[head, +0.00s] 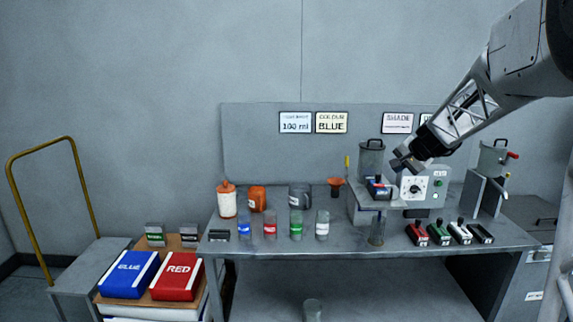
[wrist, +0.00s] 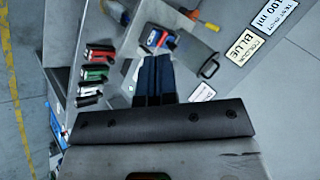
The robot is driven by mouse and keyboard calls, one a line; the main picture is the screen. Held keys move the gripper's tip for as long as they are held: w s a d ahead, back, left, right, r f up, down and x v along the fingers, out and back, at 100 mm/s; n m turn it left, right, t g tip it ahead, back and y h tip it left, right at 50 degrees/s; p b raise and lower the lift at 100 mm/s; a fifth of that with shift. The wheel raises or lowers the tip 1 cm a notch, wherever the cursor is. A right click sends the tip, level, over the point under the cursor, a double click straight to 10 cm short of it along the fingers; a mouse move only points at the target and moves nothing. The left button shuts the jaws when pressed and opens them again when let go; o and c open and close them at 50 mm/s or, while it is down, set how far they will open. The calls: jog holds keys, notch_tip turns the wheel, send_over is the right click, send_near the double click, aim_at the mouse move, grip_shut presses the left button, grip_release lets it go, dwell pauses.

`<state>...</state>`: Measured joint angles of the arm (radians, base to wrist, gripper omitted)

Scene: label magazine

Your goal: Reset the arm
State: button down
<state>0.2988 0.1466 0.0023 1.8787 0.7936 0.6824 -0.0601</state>
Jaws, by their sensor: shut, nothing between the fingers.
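My gripper (head: 402,163) hangs at the end of my arm, which comes in from the upper right in the head view. Its fingers are shut with nothing between them, and they also show in the wrist view (wrist: 153,72). The gripper is in front of the grey machine (head: 362,208), close above its white dial panel (head: 414,189). A cartridge with blue and red parts (head: 379,187) sits on the machine just below and left of the gripper; it shows beyond the fingertips in the wrist view (wrist: 158,40). I cannot tell the exact gap between them.
Several small containers (head: 296,224) stand on the bench's left half. Several coloured cartridges (head: 439,234) lie at the front right. A lidded grey canister (head: 371,158) stands beside the gripper. Blue (head: 129,274) and red (head: 177,277) boxes are at lower left. Space above the left bench is clear.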

jog(key=s+a+n+g, duration=0.15)
jog(key=s+a, duration=0.25)
jog(key=s, duration=0.5)
jog(key=s+a+n+g+h, duration=0.1)
jog(key=s+a+n, duration=0.1)
jog(key=s+a, duration=0.45)
jog(key=s+a+n+g, duration=0.1)
jog(key=s+a, duration=0.2)
jog(key=s, duration=0.8)
jog(key=s+a+f+n+h, duration=0.1)
jog(key=s+f, duration=0.3)
jog(key=s, duration=0.8)
jog(key=s+a+f+n+g+h, duration=0.1)
jog(key=s+f+n, duration=0.2)
jog(key=s, duration=0.9)
jog(key=shift+s+a+f+h, duration=0.3)
jog(key=shift+f+h, duration=0.1)
jog(key=shift+f, duration=0.3)
